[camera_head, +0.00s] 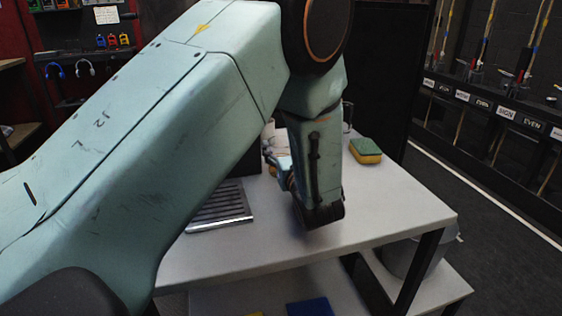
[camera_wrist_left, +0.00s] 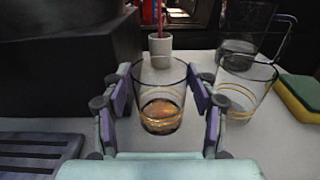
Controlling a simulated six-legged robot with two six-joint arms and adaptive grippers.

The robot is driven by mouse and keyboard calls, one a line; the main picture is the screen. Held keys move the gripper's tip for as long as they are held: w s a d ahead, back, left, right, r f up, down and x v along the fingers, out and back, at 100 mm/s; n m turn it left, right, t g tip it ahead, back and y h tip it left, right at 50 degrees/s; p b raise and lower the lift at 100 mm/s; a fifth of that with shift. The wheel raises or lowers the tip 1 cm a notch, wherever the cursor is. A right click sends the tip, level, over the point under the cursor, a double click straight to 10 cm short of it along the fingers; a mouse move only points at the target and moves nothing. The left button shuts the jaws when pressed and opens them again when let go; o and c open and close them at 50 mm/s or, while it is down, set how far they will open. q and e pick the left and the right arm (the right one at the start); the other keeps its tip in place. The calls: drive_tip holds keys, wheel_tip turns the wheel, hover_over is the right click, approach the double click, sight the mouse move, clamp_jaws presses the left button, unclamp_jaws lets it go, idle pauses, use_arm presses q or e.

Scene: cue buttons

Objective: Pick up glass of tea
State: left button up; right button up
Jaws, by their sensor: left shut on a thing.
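The glass of tea (camera_wrist_left: 160,116), a clear glass with gold bands and amber liquid low inside, stands upright in the middle of the left wrist view. My left gripper (camera_wrist_left: 162,92) has its fingers on both sides of this glass and is shut on it. I cannot tell whether the glass still touches the table. In the head view my left arm covers most of this spot, and the glass cannot be made out there. My right gripper is not in view.
A second clear glass with gold bands (camera_wrist_left: 240,88) stands close on the right. A white cup (camera_wrist_left: 160,48) is behind. A green and yellow sponge (camera_head: 366,151) lies at the right of the white table (camera_head: 400,215). A slotted tray (camera_head: 220,208) is at left.

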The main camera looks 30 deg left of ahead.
use_arm(q)
drive_tip(key=shift+s+d+r, duration=0.2)
drive_tip(key=shift+r, duration=0.05)
drive_tip(key=c, duration=0.3)
drive_tip(key=shift+w+a+f, duration=0.2)
drive_tip(key=c, duration=0.4)
drive_tip(key=shift+c, duration=1.1)
drive_tip(key=shift+s+d+r, duration=0.1)
drive_tip(key=shift+d+r, duration=0.05)
drive_tip(key=shift+r, duration=0.1)
drive_tip(key=shift+c, duration=0.3)
